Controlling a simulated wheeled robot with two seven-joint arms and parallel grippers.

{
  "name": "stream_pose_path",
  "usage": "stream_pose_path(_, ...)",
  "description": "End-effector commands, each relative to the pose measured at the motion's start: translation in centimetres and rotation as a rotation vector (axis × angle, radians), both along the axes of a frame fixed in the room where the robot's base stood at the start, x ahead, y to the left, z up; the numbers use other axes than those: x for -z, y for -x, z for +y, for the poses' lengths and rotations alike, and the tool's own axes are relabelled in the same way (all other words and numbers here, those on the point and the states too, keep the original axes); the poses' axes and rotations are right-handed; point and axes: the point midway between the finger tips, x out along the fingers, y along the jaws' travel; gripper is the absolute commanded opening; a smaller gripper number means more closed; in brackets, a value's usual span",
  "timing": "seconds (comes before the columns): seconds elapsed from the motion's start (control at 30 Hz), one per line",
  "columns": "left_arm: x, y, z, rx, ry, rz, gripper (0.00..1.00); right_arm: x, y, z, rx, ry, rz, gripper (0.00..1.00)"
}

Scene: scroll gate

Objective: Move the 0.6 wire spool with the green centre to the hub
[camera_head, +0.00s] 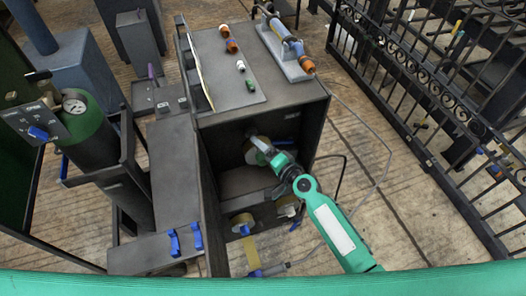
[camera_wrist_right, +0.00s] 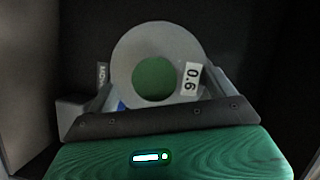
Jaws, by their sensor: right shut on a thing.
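The wire spool (camera_wrist_right: 190,50) with the green centre and a 0.6 label is a grey disc in the right wrist view. It stands between the fingers of my right gripper (camera_wrist_right: 152,105), which is shut on it. In the head view my right gripper (camera_head: 264,146) reaches into the upper part of the open dark cabinet (camera_head: 265,106). A tan round part (camera_head: 250,156) shows beside the gripper there. I cannot make out the hub clearly; the gripper and shadow hide part of the cabinet's inside. My left gripper is not in view.
A tan spool (camera_head: 242,220) sits in the cabinet's lower part. A torch on a grey stand (camera_head: 284,50) and several small orange, white and green parts lie on the cabinet top. A green gas cylinder (camera_head: 88,130) stands left. A black iron gate (camera_head: 430,100) stands right.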

Motion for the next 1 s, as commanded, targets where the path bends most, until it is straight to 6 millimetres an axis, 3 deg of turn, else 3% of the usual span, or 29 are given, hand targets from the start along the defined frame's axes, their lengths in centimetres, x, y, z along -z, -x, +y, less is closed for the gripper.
stream_pose_path(1.0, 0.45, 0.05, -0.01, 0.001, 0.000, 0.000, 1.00, -0.35, -0.99, 0.34, 0.001, -0.003, -0.006, 0.46)
